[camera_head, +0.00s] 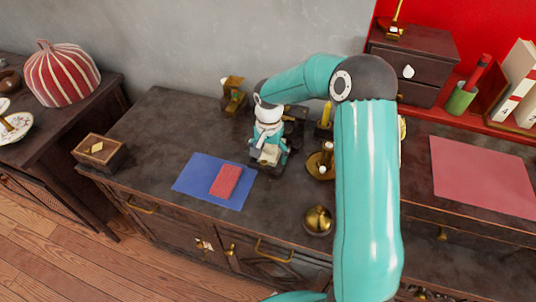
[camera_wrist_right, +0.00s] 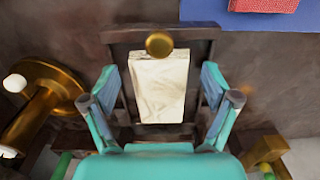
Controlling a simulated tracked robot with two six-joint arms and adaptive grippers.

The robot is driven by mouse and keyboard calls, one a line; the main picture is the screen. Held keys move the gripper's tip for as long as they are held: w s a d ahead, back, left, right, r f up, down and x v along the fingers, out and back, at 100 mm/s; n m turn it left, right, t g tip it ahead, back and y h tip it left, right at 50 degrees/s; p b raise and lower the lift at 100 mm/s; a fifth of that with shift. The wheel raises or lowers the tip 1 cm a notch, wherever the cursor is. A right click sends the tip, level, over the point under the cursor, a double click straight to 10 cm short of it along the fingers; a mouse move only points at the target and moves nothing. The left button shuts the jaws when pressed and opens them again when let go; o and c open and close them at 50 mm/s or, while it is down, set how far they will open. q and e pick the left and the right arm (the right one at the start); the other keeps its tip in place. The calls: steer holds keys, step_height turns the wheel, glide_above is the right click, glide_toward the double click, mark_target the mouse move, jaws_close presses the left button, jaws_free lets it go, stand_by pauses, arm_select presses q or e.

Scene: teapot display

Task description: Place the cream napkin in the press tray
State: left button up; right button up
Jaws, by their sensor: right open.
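The cream napkin (camera_wrist_right: 158,88) lies flat in the dark wooden press tray (camera_wrist_right: 205,40), near its middle in the right wrist view. A brass knob (camera_wrist_right: 159,44) overlaps its top edge. My right gripper (camera_wrist_right: 158,78) is open, one teal finger on each side of the napkin, with gaps to both of its edges. In the head view the right gripper (camera_head: 268,150) is above the tray, and the napkin (camera_head: 269,155) shows only in part. The near side of the tray is hidden by my gripper. My left gripper is not in view.
A red folded cloth (camera_head: 225,181) lies on a blue mat (camera_head: 205,178) left of the press. A brass bowl (camera_head: 318,220) and a brass piece (camera_head: 321,163) stand to the right. A wooden box (camera_head: 101,152) sits at the counter's left end. Counter is clear behind the mat.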

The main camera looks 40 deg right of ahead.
mark_target(269, 156)
step_height(269, 156, up, 12)
steer(key=shift+p, duration=0.3)
stand_by(0.4)
steer(key=shift+r, duration=0.1)
